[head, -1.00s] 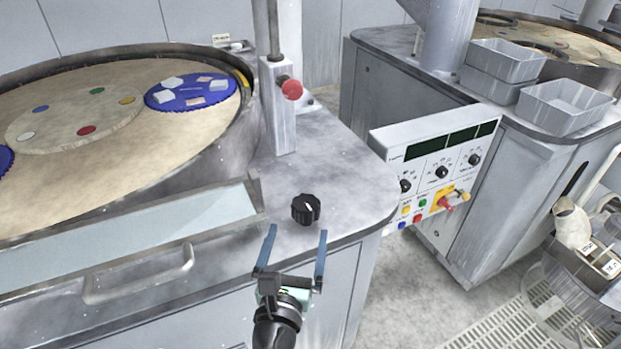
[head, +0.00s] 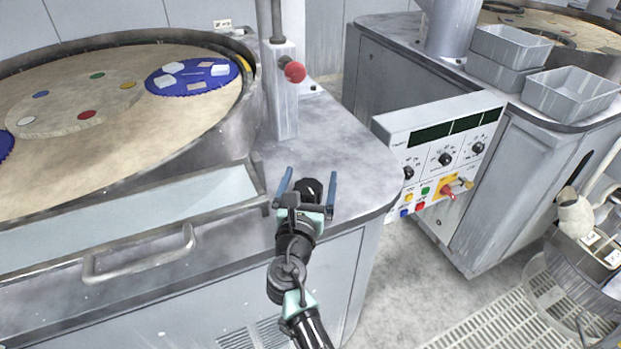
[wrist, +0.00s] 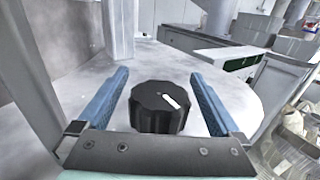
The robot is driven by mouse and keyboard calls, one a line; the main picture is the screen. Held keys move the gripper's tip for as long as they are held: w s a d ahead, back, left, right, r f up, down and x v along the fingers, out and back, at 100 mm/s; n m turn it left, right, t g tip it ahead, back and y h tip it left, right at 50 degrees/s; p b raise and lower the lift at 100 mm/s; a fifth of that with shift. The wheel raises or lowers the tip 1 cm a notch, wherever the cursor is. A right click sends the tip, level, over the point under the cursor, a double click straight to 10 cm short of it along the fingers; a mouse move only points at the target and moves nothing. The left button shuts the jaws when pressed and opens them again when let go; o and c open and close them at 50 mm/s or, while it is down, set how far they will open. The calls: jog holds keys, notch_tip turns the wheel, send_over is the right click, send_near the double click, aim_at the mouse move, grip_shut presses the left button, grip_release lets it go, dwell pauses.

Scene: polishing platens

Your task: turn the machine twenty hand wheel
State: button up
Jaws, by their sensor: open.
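The hand wheel is a black knob (wrist: 158,108) with a scalloped edge and a white pointer mark, on the grey top of the near machine. In the head view the knob (head: 311,188) is partly hidden by my gripper (head: 308,186). My gripper is open, its two blue fingers on either side of the knob. In the wrist view my gripper (wrist: 158,100) has a gap between each finger and the knob.
A grey post with a red button (head: 295,72) stands behind the knob. A control panel (head: 440,150) with dials and coloured buttons is to the right. The large round platen (head: 190,120) lies to the left. Grey bins (head: 570,95) sit on the far machine.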

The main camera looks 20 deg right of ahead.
jog(key=shift+w+d, duration=0.2)
jog(key=shift+w, duration=0.1)
jog(key=c, duration=1.3)
